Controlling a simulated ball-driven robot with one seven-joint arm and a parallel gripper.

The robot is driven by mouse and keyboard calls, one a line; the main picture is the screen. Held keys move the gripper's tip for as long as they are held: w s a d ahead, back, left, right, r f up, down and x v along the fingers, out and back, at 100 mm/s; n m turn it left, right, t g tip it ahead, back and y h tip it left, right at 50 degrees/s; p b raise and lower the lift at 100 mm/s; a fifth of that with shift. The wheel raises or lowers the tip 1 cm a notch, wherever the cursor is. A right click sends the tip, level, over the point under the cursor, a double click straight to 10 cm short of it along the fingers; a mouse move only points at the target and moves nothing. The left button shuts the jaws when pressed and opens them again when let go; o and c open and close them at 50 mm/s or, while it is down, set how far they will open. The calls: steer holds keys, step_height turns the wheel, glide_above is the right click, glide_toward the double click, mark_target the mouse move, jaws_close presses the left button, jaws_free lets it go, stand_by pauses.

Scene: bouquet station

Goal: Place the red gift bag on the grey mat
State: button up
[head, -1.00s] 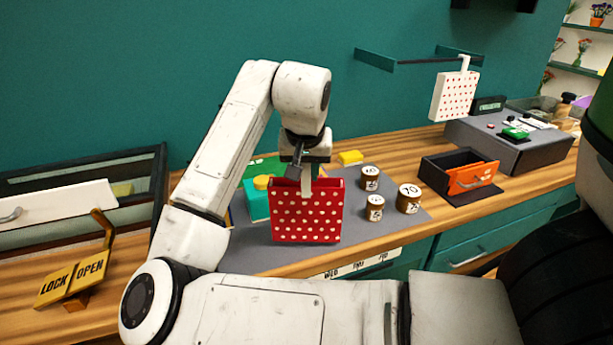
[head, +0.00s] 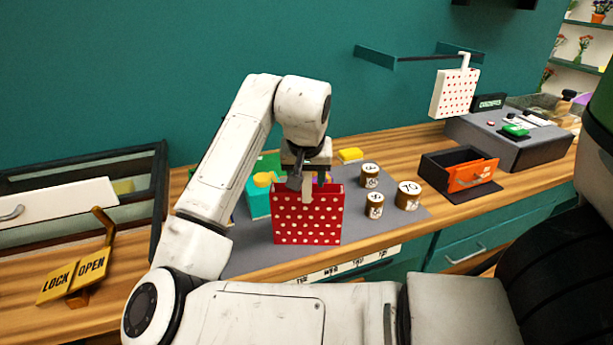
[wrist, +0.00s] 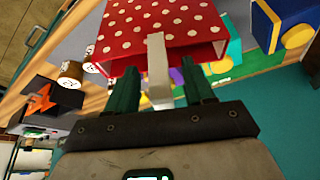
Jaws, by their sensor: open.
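The red gift bag (head: 307,222) with white dots stands upright on the grey mat (head: 262,258), as far as I can tell, near its front edge. Its underside contact is not clearly visible. My gripper (head: 304,184) is just above the bag's top. In the wrist view my gripper (wrist: 160,88) is open, with one finger on each side of the bag's white handle (wrist: 157,65) and gaps between. The red bag (wrist: 165,25) hangs over much of the top of that view.
Several labelled jars (head: 409,195) stand right of the bag. A teal box (head: 257,200) and a yellow block (head: 350,155) are behind it. An open drawer box (head: 445,165) lies further right. A white dotted bag (head: 454,94) hangs from a rail. A LOCK/OPEN lever (head: 75,276) is left.

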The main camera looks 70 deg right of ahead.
steer(key=b+v, duration=0.1)
steer(key=v, duration=1.1)
steer(key=shift+r, duration=0.2)
steer(key=shift+f, duration=0.1)
